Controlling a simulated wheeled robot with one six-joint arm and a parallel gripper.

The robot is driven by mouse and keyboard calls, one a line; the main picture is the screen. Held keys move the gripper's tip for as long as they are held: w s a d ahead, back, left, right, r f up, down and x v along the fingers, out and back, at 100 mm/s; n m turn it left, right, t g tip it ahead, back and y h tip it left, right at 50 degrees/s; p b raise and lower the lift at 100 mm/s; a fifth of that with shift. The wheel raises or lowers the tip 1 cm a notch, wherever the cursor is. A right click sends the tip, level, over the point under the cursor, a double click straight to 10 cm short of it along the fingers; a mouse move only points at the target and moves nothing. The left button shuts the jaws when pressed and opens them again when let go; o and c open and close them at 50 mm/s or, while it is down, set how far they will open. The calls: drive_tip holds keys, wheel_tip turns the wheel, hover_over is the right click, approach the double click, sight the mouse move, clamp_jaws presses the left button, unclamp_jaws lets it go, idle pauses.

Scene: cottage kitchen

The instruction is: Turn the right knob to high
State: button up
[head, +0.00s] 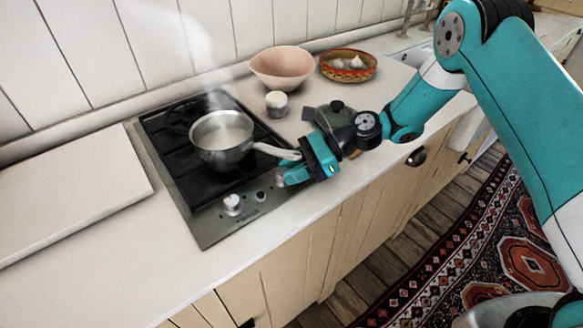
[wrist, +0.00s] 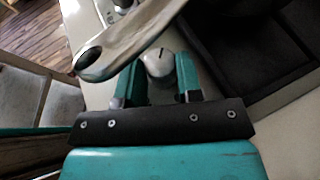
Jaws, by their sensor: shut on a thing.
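The right knob (wrist: 159,66) is a pale round knob with a dark pointer line, between my gripper's two fingers in the wrist view. My gripper (head: 284,173) is shut on it at the stove's front right corner. In the head view the knob is mostly hidden by my fingers. The left knob (head: 232,204) is white and stands apart on the front panel, with a smaller knob (head: 261,196) between. A steel saucepan (head: 203,153) with pale contents sits on the black hob, steaming. I cannot read any setting marks.
The saucepan handle (wrist: 125,45) reaches over toward my gripper and crosses close above the fingers. A small jar (head: 276,106), a pink bowl (head: 282,68) and a patterned bowl with garlic (head: 348,66) stand behind. A white board (head: 70,190) lies left of the stove.

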drive_tip(key=shift+w+a+n+g+h, duration=0.15)
drive_tip(key=shift+n+g+h, duration=0.15)
drive_tip(key=shift+n+g, duration=0.55)
drive_tip(key=shift+w+n+g+h, duration=0.1)
drive_tip(key=shift+n+g+h, duration=0.2)
drive_tip(key=shift+n+g, duration=0.55)
drive_tip(key=shift+g, duration=0.3)
drive_tip(key=o, duration=0.9)
drive_tip(key=shift+a, duration=0.1)
drive_tip(key=shift+r, duration=0.1)
